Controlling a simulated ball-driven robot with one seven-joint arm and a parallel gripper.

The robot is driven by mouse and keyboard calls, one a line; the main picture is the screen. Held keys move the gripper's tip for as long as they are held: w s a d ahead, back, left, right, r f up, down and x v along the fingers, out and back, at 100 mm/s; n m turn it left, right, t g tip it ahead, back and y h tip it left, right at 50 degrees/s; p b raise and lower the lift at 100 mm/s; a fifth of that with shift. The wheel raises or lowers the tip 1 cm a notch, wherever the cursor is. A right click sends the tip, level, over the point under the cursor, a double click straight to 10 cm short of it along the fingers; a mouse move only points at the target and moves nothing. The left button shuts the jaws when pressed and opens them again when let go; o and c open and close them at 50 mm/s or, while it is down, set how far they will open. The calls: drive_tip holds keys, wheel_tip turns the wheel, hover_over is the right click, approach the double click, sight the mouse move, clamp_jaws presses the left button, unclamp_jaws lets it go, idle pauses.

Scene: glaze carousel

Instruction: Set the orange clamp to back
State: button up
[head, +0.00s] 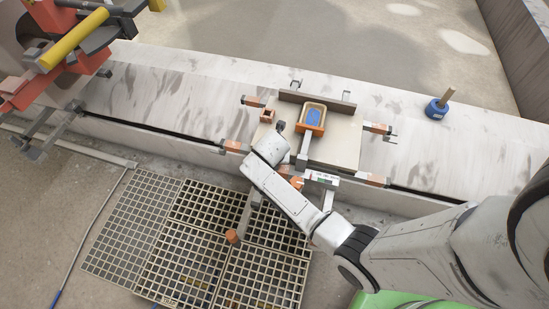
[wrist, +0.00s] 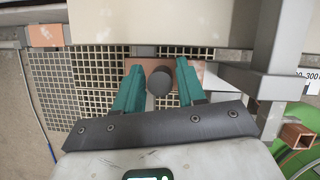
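Which of the orange parts the task means, I cannot tell. In the wrist view, the teal fingers of my gripper (wrist: 159,85) are open, one on each side of a dark grey round knob (wrist: 159,80). Slim gaps show on both sides. An orange-brown plate (wrist: 195,73) lies behind the knob. One orange clamp (wrist: 45,35) is at upper left. My fingers are hidden in the head view.
An orange-framed carriage with a blue-bottomed tray (head: 312,116) stands on the board. A grey post (wrist: 270,50) is close to my gripper's right. A grey bar with an orange tip (head: 232,237) is above the floor grate (head: 190,240). A blue pot (head: 437,108) stands right.

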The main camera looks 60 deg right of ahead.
clamp_jaws()
idle(0.3)
drive_tip(key=s+a+p, duration=0.4)
drive_tip(key=a+p, duration=0.2)
drive_tip(key=a, duration=0.5)
drive_tip(key=shift+o, duration=1.5)
unclamp_jaws()
drive_tip(key=shift+a, duration=0.15)
